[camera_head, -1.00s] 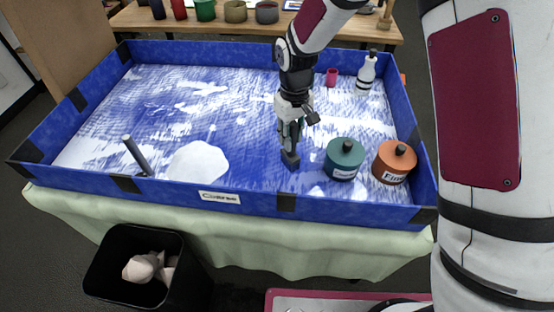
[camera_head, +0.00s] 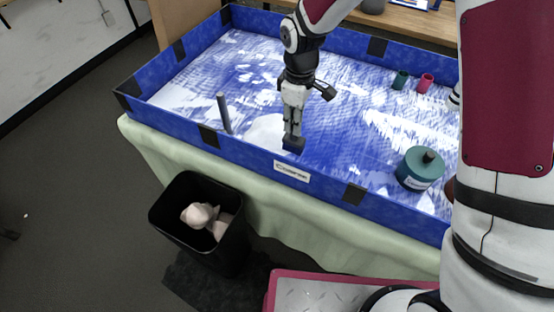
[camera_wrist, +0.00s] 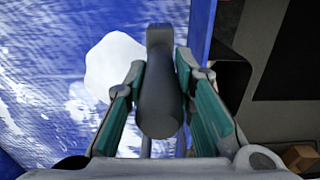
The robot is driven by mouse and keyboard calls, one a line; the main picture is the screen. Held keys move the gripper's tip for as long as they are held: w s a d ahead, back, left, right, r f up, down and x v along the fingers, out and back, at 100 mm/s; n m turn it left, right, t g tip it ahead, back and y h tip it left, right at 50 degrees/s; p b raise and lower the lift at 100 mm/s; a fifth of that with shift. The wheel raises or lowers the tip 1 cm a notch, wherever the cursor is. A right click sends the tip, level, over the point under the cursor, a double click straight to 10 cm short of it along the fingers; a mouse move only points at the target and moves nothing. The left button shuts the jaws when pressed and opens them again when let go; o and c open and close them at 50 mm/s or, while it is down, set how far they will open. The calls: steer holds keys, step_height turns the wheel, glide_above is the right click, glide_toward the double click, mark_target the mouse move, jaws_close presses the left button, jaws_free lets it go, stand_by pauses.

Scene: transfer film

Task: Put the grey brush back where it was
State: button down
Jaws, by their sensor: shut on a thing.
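My gripper (camera_head: 292,122) is over the front part of the blue-walled tray (camera_head: 325,188), just behind its front wall label. It is shut on a dark grey brush. In the wrist view, the brush's rounded handle (camera_wrist: 160,100) lies between the green finger pads. In the head view, the brush's dark block-like end (camera_head: 293,145) points down below the fingers. I cannot tell whether it touches the tray floor. A white patch (camera_head: 262,132) lies beside and behind the brush, and shows left of the handle in the wrist view (camera_wrist: 112,65).
A second grey handle (camera_head: 223,113) stands tilted in the tray to the left. A teal lidded pot (camera_head: 420,168) is at right, with small green (camera_head: 400,80) and pink (camera_head: 425,83) cups behind it. A black bin (camera_head: 165,215) with pale lumps stands on the floor in front.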

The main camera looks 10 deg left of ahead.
mark_target(293, 143)
steer(key=f, duration=0.4)
steer(key=shift+s+a+f+p, duration=0.15)
steer(key=shift+a+f+p, duration=0.05)
steer(key=shift+f+p, duration=0.1)
steer(key=shift+d+f, duration=0.1)
steer(key=shift+f, duration=2.4)
steer(key=c, duration=1.4)
jaws_free()
steer(key=shift+o, duration=0.2)
step_height(293, 143, up, 12)
steer(key=shift+r+b, duration=0.25)
steer(key=shift+b, duration=0.05)
